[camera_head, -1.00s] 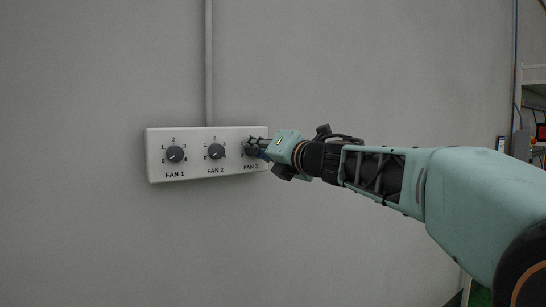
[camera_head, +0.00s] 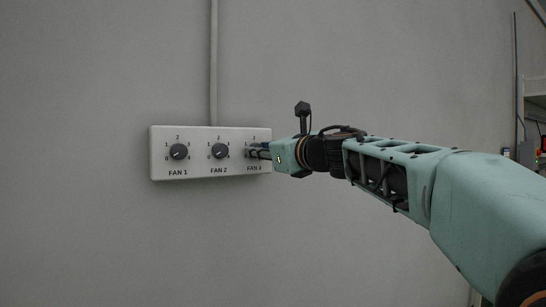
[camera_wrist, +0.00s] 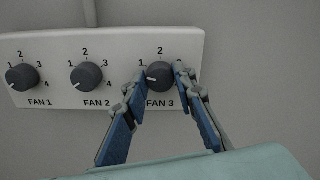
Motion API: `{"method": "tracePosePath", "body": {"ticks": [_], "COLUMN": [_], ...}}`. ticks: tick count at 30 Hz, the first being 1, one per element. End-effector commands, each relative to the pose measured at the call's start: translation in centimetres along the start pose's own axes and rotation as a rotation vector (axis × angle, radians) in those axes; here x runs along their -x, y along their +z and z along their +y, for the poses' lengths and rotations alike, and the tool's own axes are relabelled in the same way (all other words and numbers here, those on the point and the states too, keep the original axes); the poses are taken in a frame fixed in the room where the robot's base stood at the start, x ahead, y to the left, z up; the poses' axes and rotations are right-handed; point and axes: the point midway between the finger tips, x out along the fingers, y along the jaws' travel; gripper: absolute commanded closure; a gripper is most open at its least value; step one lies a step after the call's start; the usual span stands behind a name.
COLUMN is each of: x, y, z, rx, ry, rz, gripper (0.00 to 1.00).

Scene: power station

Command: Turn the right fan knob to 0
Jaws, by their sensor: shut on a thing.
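The right fan knob (camera_wrist: 159,76), dark and round, sits above the FAN 3 label at the right end of a white panel (camera_wrist: 115,44). In the wrist view its white mark points left and slightly down; the scale figures on its left are partly covered by a finger, so the exact number is hard to read. My gripper (camera_wrist: 160,75) is shut on this knob, with one blue-padded finger at its left and one at its right. In the head view my gripper (camera_head: 256,153) hides most of the knob.
The FAN 2 knob (camera_wrist: 87,75) is close to the left finger, and the FAN 1 knob (camera_wrist: 22,77) is farther left. Both marks point lower left. A conduit (camera_head: 214,60) runs up the grey wall from the panel. Shelving (camera_head: 535,100) stands far right.

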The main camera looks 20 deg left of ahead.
Motion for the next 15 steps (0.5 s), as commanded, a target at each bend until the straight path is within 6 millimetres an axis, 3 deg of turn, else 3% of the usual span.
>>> {"method": "tracePosePath", "body": {"ticks": [15], "x": [-0.01], "y": [-0.23], "z": [0.16], "rx": [0.478], "ry": [0.000], "rz": [-0.001], "gripper": [0.99]}}
